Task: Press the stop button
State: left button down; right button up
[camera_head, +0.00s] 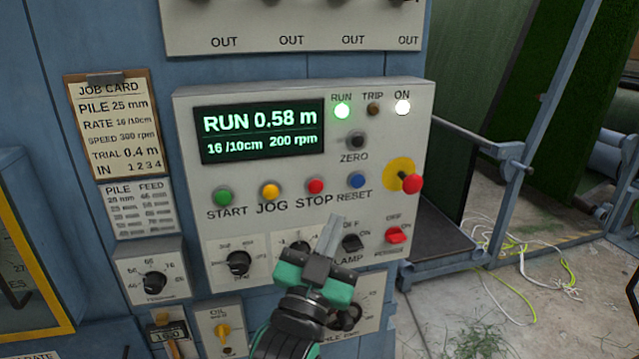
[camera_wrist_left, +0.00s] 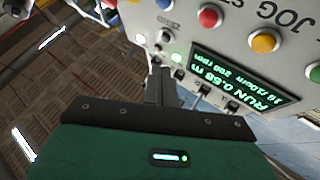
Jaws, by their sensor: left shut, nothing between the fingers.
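The red stop button (camera_head: 316,186) sits on the light control panel (camera_head: 375,130), between the yellow jog button (camera_head: 269,189) and the blue reset button (camera_head: 358,180). It also shows in the left wrist view (camera_wrist_left: 209,16), near the top edge. My left gripper (camera_head: 333,226) is shut and empty, its fingertips below and slightly right of the stop button in the head view. The fingers also show in the left wrist view (camera_wrist_left: 160,85). The gap to the panel is hard to judge. The display (camera_head: 262,130) reads RUN 0.58 m, and the green RUN lamp (camera_head: 342,111) is lit.
A red knob (camera_head: 412,184) on a yellow disc stands out at the panel's right. A lamp switch (camera_head: 352,242) and a red switch (camera_head: 396,234) are near my gripper. The green start button (camera_head: 223,196) is at left. Loose cables (camera_head: 545,262) lie on the floor at right.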

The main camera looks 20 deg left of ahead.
dwell(0.3)
pick_arm(q)
send_near(322, 183)
jog(key=shift+w+d+r, duration=0.3)
jog(key=shift+w+r, duration=0.45)
jog(key=shift+w, duration=0.25)
jog(key=shift+w+d+r, duration=0.3)
jog(key=shift+w+r, duration=0.45)
jog(key=shift+w, duration=0.25)
dwell(0.6)
jog(key=shift+w+a+p, duration=0.25)
jog(key=shift+w+p, duration=0.1)
jog(key=shift+w+a, duration=0.3)
jog(key=shift+w, duration=0.1)
dwell(0.8)
dwell(0.4)
jog(key=shift+s+d, duration=0.55)
jog(key=shift+s, duration=0.2)
jog(key=shift+s+d+p, duration=0.2)
jog(key=shift+s+d, duration=0.5)
jog(key=shift+s, duration=0.35)
jog(key=shift+s+d+p, duration=0.15)
jog(key=shift+s+d, duration=0.55)
jog(key=shift+s, duration=0.35)
